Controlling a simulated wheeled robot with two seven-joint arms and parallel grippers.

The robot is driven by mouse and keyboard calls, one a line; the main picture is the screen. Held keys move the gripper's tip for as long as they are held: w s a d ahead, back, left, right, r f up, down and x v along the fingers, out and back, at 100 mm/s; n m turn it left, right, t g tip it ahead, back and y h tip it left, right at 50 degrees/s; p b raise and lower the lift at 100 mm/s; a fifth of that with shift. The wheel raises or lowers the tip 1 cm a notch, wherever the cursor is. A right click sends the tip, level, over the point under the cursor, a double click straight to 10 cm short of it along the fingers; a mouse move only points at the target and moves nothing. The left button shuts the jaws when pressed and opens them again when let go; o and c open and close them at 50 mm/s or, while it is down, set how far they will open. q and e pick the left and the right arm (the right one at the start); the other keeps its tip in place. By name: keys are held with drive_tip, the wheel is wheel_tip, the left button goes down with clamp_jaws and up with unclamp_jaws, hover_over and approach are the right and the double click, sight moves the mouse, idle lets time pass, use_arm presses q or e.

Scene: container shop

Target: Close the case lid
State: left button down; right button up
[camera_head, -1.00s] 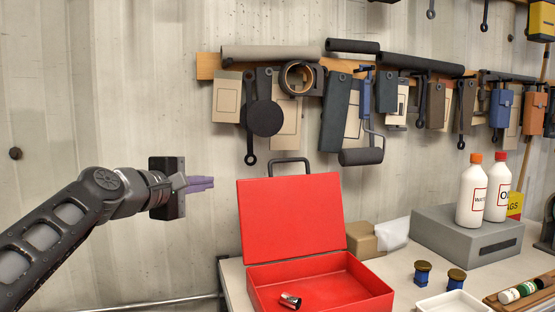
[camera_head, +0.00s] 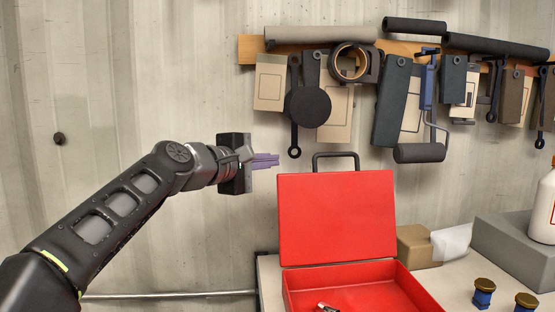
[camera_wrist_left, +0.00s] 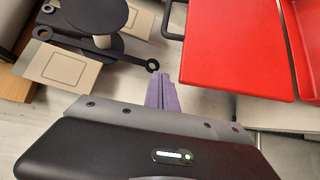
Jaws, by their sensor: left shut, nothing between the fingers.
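The red case (camera_head: 345,292) stands on the workbench with its lid (camera_head: 338,218) raised and leaning slightly back. A dark handle (camera_head: 336,157) sits on the lid's top edge. A small metallic cylinder (camera_head: 326,307) lies inside the case, partly cut off by the lower picture edge. My left gripper (camera_head: 270,160) is shut and empty, to the left of the lid's upper left corner and apart from it. In the left wrist view the purple fingers (camera_wrist_left: 161,92) are together, with the red lid (camera_wrist_left: 230,45) to their right. My right gripper is not in view.
Tools hang from a wooden rail (camera_head: 255,49) on the wall above, including a round black disc tool (camera_head: 308,107) near my left gripper. A cardboard box (camera_head: 416,246), a grey box (camera_head: 510,245) and a white bottle (camera_head: 545,208) stand right of the case.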

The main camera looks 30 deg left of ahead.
use_arm(q)
drive_tip(key=w+d+p, duration=0.4)
drive_tip(key=w, duration=0.3)
drive_tip(key=shift+d+f+p, duration=0.3)
